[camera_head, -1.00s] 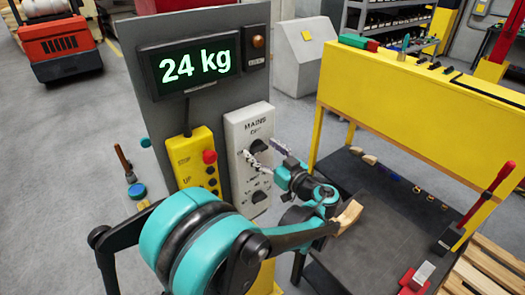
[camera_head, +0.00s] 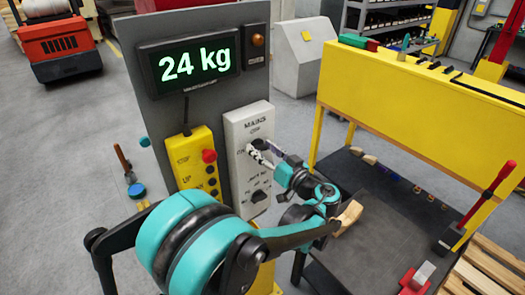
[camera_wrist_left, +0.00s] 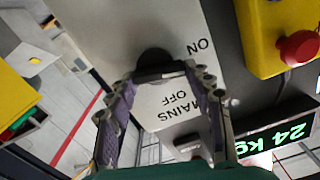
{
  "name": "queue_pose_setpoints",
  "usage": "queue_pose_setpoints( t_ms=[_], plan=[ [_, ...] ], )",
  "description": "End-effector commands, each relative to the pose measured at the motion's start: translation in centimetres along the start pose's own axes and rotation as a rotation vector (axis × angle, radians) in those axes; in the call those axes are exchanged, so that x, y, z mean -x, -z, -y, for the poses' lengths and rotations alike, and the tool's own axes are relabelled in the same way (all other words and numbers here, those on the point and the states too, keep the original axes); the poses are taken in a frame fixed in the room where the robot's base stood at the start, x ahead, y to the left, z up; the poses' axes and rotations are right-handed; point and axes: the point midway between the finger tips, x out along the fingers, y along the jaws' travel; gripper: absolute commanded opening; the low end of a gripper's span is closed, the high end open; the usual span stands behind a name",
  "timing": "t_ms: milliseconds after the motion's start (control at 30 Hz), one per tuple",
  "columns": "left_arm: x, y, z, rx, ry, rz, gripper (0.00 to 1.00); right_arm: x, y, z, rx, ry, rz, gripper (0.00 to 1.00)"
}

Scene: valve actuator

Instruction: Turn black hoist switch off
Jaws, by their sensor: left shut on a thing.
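The white switch panel (camera_head: 237,185) on the grey post reads MAINS at its top. Its upper black knob (camera_head: 262,143) is partly hidden by my left gripper (camera_head: 258,152), whose fingers are at it. In the left wrist view my left gripper (camera_wrist_left: 160,76) has its two purple-grey fingers on either side of the black knob (camera_wrist_left: 154,61), shut on it. OFF and ON labels show beside the knob, upside down there. The knob's exact pointing is hidden. A lower black knob (camera_head: 259,196) is free below. My right gripper is not in view.
A yellow pendant box (camera_head: 184,158) with a red button hangs left of the panel. It is also close beside the panel in the wrist view (camera_wrist_left: 262,35). A display (camera_head: 194,65) above reads 24 kg. A yellow-backed workbench (camera_head: 410,115) stands to the right.

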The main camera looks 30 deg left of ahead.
Motion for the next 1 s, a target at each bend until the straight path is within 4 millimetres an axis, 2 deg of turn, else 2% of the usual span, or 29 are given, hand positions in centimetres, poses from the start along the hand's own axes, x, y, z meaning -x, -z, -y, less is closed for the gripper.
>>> queue_pose_setpoints(
  t_ms=[1000],
  plan=[
    [0.0,0.1,-0.8,-0.947,0.0,-0.002,0.23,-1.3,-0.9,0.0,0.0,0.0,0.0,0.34]
  ],
)
